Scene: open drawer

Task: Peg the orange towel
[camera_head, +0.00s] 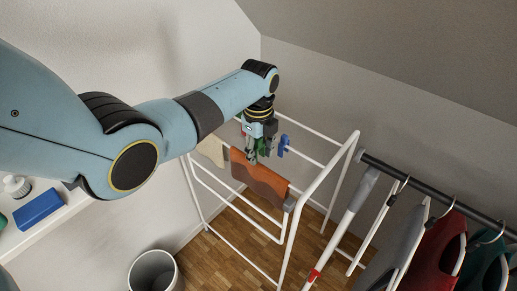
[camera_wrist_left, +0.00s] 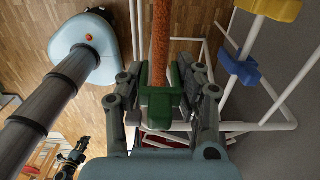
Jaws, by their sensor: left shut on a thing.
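The orange towel (camera_head: 260,180) hangs over a rail of the white drying rack (camera_head: 291,228). In the left wrist view the towel (camera_wrist_left: 161,38) shows edge-on as a narrow strip. My left gripper (camera_head: 252,154) is at the towel's top edge. It is shut on a green peg (camera_wrist_left: 158,98), which sits between the fingers in the left wrist view. The towel's edge runs to the peg's jaws; whether the peg grips it I cannot tell. A small dark shape low left in the left wrist view may be my right gripper (camera_wrist_left: 73,158); its jaws are unclear.
A pale cloth (camera_head: 211,149) hangs left of the towel. A clothes rail (camera_head: 430,188) with garments stands right; a bin (camera_head: 153,270) stands below.

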